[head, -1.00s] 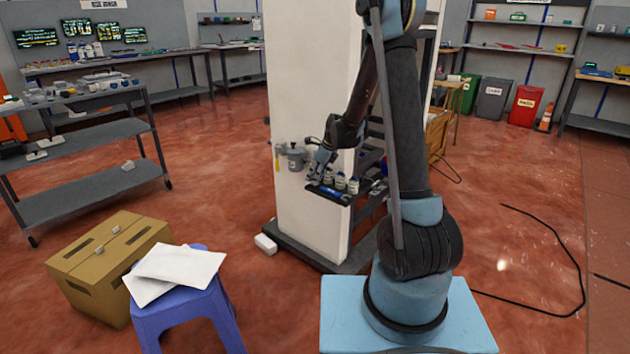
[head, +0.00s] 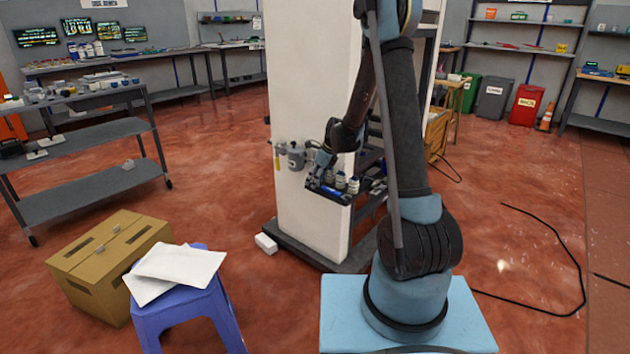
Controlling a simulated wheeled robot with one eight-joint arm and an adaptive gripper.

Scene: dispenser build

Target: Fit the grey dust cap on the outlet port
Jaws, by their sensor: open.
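My gripper (head: 318,173) is at the white panel's right part, low over the left end of a small dark tray (head: 330,193). Its fingers are small and dark in this view, and I make out nothing held between them. A grey round fitting (head: 296,156) with a yellow tag sits on the white panel (head: 312,95), just left of my gripper. I cannot tell the outlet port apart on it. The tray holds several small pale jars (head: 347,184) and a blue item. I cannot pick out the grey dust cap; it may be among the small parts or hidden by the gripper.
A blue stool (head: 190,312) with white sheets and a cardboard box (head: 108,262) stand at the front left. A grey shelf cart (head: 90,185) is at the left. A small white block (head: 266,243) lies by the panel's base. A black cable (head: 560,245) lies on the right floor.

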